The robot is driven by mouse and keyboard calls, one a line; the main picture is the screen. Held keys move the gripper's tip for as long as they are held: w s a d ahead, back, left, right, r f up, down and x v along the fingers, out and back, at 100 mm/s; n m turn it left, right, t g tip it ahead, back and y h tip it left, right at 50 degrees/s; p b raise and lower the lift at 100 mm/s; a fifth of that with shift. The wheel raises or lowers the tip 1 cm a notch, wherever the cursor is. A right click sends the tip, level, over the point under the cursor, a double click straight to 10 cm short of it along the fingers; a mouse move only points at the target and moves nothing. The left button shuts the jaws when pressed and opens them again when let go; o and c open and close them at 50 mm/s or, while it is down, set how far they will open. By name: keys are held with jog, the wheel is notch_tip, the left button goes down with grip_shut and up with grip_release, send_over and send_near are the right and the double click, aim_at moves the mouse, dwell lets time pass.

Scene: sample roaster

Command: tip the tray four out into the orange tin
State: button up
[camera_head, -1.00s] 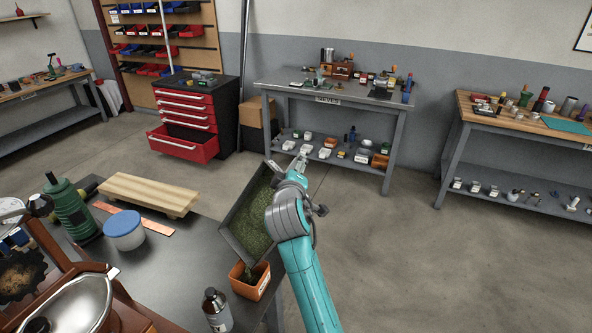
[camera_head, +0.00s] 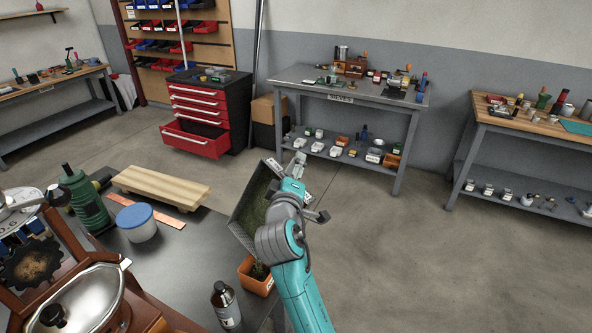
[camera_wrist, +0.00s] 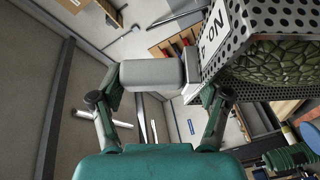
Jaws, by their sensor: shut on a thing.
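My gripper (camera_head: 296,184) is shut on the grey handle (camera_wrist: 152,73) of a tray. The tray (camera_head: 236,222) is steeply tilted above the bench's right edge, its lower corner over the orange tin. Green beans (camera_head: 258,205) lie inside it. In the wrist view its perforated wall (camera_wrist: 285,18) carries a partly cut-off label, and green beans show behind it. The orange tin (camera_head: 262,287) stands upright at the bench edge, with dark green matter at its mouth. My arm and the tray hide part of the scene, and the tin's fill level is unclear.
A dark bottle (camera_head: 226,305) stands just left of the tin. A blue-lidded tub (camera_head: 137,222), a wooden board (camera_head: 160,187) and a green flask (camera_head: 84,202) stand further left on the bench. The roaster (camera_head: 80,290) fills the lower left. Floor to the right is clear.

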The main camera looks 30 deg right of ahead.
jog(key=s+a+f+n+t, duration=0.1)
jog(key=s+a+n+t, duration=0.1)
jog(key=a, duration=0.5)
jog(key=s+a+f+n+t, duration=0.1)
jog(key=s+a+n+t, duration=0.1)
jog(key=s+a, duration=0.3)
jog(key=s+a+f+n+t+h, duration=0.1)
jog(key=s+a+n+t, duration=0.1)
jog(key=a, duration=0.7)
jog(key=shift+s+f+t, duration=0.15)
jog(key=shift+s+t, duration=0.6)
jog(key=shift+t, duration=0.05)
dwell(1.4)
jog(key=shift+a, duration=0.1)
dwell(1.3)
